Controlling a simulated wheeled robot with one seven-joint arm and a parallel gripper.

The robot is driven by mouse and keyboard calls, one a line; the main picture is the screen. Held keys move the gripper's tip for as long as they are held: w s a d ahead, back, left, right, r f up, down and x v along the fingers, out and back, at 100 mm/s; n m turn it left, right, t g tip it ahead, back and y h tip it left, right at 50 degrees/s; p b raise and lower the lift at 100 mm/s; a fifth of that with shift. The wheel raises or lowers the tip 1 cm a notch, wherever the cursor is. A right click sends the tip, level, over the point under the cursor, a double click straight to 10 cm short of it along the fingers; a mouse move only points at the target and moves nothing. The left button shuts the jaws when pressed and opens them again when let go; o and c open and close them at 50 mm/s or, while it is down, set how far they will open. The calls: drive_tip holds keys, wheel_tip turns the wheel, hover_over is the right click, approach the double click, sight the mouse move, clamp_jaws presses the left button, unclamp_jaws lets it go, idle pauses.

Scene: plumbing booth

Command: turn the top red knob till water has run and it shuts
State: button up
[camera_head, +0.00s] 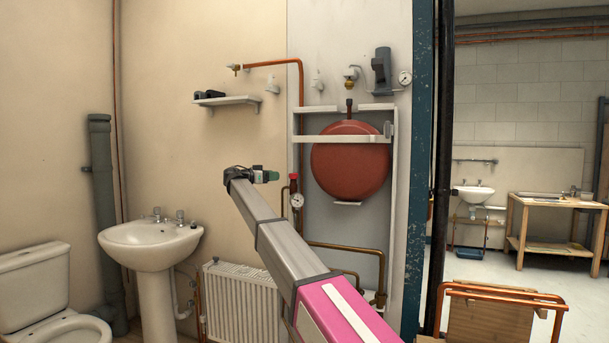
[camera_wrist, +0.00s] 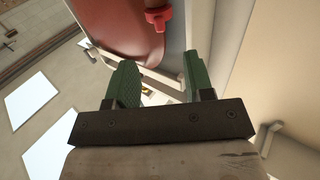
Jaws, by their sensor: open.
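A small red knob (camera_head: 293,177) sits on the pipework above a round gauge (camera_head: 297,200), just left of the big red tank (camera_head: 350,161). A red knob (camera_wrist: 158,18) also shows in the wrist view near the top edge, beside the red tank (camera_wrist: 115,28). My gripper (camera_head: 273,176) points right, close to the knob's left side and about level with it. In the wrist view my green fingers (camera_wrist: 158,68) are spread apart with nothing between them. The knob appears beyond the fingertips, not between them. I see no running water.
A white frame (camera_head: 345,139) crosses the red tank. Copper pipes run down the wall beside the knob. A washbasin (camera_head: 150,243) and a radiator (camera_head: 240,300) stand lower left. A small shelf (camera_head: 228,101) with dark objects hangs above my gripper.

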sight(293, 176)
drive_tip(key=x, duration=1)
drive_tip(key=shift+w+d+r, duration=0.2)
drive_tip(key=shift+d, duration=0.05)
drive_tip(key=c, duration=0.6)
